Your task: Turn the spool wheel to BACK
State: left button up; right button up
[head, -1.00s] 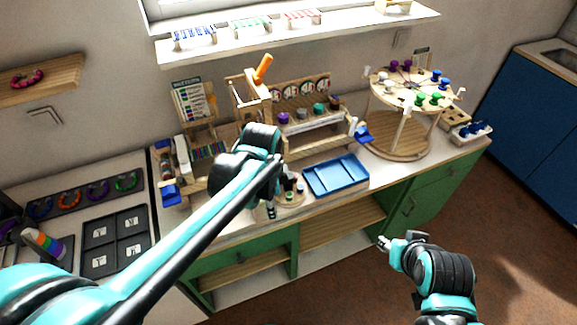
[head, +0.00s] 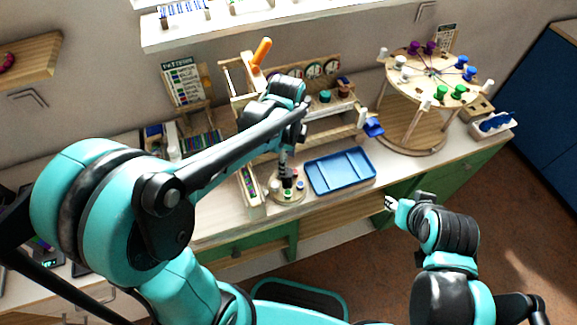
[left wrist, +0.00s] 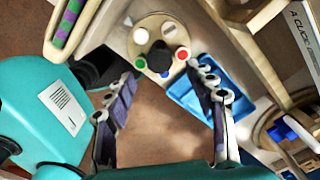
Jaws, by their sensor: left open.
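The large round spool wheel (head: 425,72) stands on posts above a round wooden base at the right of the counter. Purple spools are at its back, blue at right, green at front, white at left; white pegs stick out at its rim. A small card (head: 446,38) stands behind it, its text too small to read. My left gripper (head: 284,168) points down, open, over a small round disc (head: 288,192), well left of the wheel. In the left wrist view the disc's black knob (left wrist: 160,57) shows between the fingertips (left wrist: 165,74). My right gripper (head: 390,203) is in front of the counter, away from the wheel.
A blue tray (head: 341,172) lies between the small disc and the wheel base. A wooden rack with dials (head: 318,70) and an orange handle (head: 261,52) stand behind. A holder with blue items (head: 495,122) is right of the wheel.

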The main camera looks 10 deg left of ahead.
aim_at(287, 179)
pick_arm(q)
notch_tip(287, 179, down, 6)
jog(key=shift+r+b, duration=0.1)
jog(key=shift+b, duration=0.75)
jog(key=c, duration=1.2)
